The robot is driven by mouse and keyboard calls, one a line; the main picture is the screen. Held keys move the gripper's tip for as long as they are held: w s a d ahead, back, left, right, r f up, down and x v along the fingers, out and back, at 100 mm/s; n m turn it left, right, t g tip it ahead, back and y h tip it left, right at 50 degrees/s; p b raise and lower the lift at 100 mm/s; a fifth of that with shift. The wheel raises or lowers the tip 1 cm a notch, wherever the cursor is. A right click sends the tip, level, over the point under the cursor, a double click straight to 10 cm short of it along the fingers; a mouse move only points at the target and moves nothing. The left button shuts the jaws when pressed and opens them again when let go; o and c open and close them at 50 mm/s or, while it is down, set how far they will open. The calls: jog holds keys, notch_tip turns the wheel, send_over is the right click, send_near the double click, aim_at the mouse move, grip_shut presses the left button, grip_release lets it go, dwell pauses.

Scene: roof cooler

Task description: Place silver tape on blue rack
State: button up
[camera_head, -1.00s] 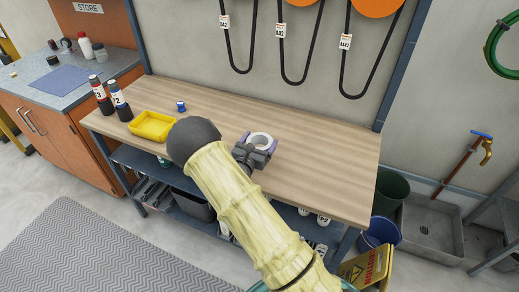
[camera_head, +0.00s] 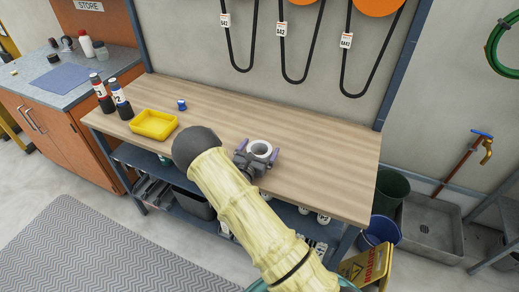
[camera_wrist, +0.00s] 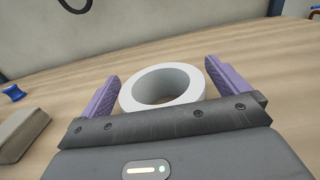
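The silver tape (camera_head: 261,147) is a pale grey-white roll over the front part of the wooden bench top. It appears to lie flat on the wood. It also shows large in the wrist view (camera_wrist: 163,88), hole upward. My gripper (camera_head: 259,151) is around it, with one purple finger on each side. The fingers (camera_wrist: 165,84) look spread, with narrow gaps to the roll. Any contact low on the roll is hidden. The blue rack appears to be the blue-framed lower shelving (camera_head: 172,188) under the bench, partly hidden by my arm.
A yellow tray (camera_head: 153,125), a small blue spool (camera_head: 181,105) and two dark bottles (camera_head: 120,101) stand on the bench's left. The bench's right side (camera_head: 335,160) is clear. Containers fill parts of the lower shelf. A yellow sign (camera_head: 372,266) and buckets (camera_head: 380,232) stand at right.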

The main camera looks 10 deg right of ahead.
jog(key=shift+r, duration=0.15)
jog(key=b+v, duration=0.2)
jog(key=v, duration=1)
jog(key=s+d+m+g+h, duration=0.1)
jog(key=d+m+g, duration=0.1)
jog(key=s+d+r+m+g+h, duration=0.1)
jog(key=d+m+g, duration=0.1)
jog(key=d, duration=0.1)
jog(key=s+d+r+m+g+h, duration=0.1)
jog(key=s+d, duration=0.1)
jog(key=shift+d+r+m+g, duration=0.15)
jog(key=shift+d+m+g, duration=0.05)
jog(key=shift+m+g, duration=0.2)
jog(key=s+d+r+m+g+y, duration=0.1)
jog(key=s+d+m+g+y, duration=0.15)
jog(key=s+m+g, duration=0.35)
jog(key=s+d+r+m+g+y, duration=0.1)
jog(key=s+d+m+g+y, duration=0.2)
jog(key=s+m, duration=0.4)
jog(key=s+a+r+m+t+y, duration=0.2)
jog(key=a+r+m+y, duration=0.3)
jog(key=m+y, duration=0.3)
jog(key=shift+s+a+r+m+t, duration=0.35)
jog(key=shift+s+r+m+t, duration=0.1)
jog(key=shift+r+m, duration=0.45)
